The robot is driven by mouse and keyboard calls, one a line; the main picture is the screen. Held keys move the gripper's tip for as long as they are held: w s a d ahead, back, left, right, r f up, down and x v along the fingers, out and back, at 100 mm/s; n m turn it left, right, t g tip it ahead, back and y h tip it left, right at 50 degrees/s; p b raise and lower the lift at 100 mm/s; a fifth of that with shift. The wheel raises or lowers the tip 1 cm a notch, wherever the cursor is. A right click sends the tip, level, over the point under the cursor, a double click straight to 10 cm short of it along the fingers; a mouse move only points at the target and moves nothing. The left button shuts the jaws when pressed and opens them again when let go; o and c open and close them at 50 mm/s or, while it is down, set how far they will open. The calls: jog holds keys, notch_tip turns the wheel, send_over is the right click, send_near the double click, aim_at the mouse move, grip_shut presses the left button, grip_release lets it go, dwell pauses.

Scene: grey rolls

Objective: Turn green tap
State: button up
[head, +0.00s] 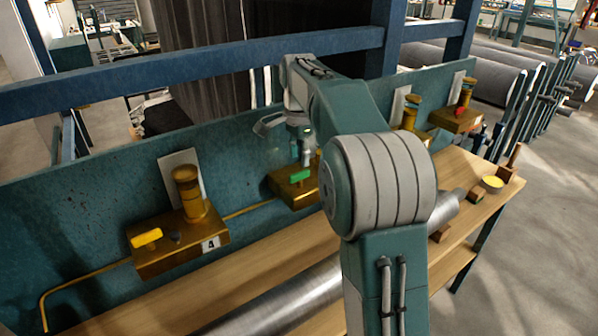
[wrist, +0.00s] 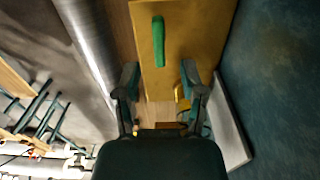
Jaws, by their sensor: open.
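The green tap (head: 299,176) is a short bar handle on a brass block (head: 283,190) mounted at the teal back panel, in the middle of the head view. In the wrist view the green tap (wrist: 158,41) points lengthwise up the picture, on the face of its brass block (wrist: 200,30). My gripper (wrist: 160,82) is open, its two fingers spread to either side below the tap in the picture and holding nothing. In the head view my gripper (head: 288,138) is above and close to the green tap; my arm hides part of the block. I cannot tell whether it touches.
A yellow tap (head: 147,237) sits on a brass block labelled 4 at the left. A red tap (head: 464,97) is at the far right, on another block. A metal roll (head: 285,295) lies along the wooden bench (head: 180,300). A blue rail (head: 180,68) crosses behind the panel.

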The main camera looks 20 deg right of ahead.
aim_at(299, 173)
notch_tip(299, 173, down, 5)
grip_shut()
dwell(0.3)
